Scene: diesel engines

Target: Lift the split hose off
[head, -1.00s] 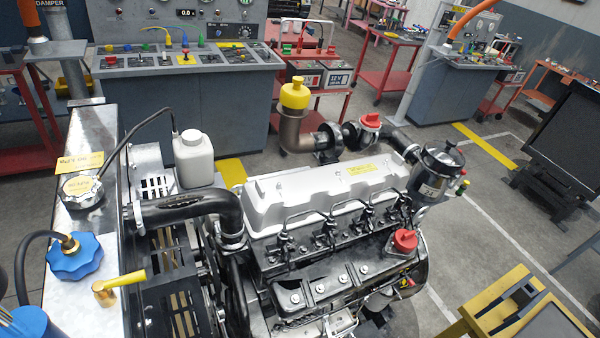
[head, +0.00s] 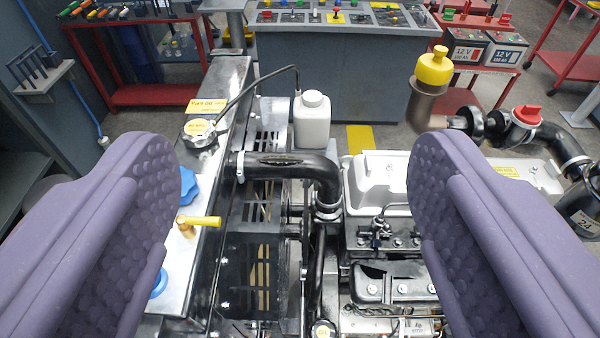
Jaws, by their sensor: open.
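The split hose (head: 290,162) is a black elbow hose with a visible split along its top. It runs from a clamp at the silver radiator tank (head: 217,150) rightward, then bends down to a clamp by the engine (head: 385,175). Both ends look seated. My gripper (head: 290,185) is open, with one purple padded finger at the left and one at the right of the view. The hose shows between the fingers, farther off, and nothing is held. The fingers hide parts of the radiator and the engine.
A white bottle (head: 312,122) stands just behind the hose. A capped filler neck (head: 200,130), a blue knob (head: 188,186) and a yellow-handled valve (head: 198,222) sit on the radiator side. A yellow-capped pipe (head: 432,85) rises at the right. A control console (head: 335,95) stands behind.

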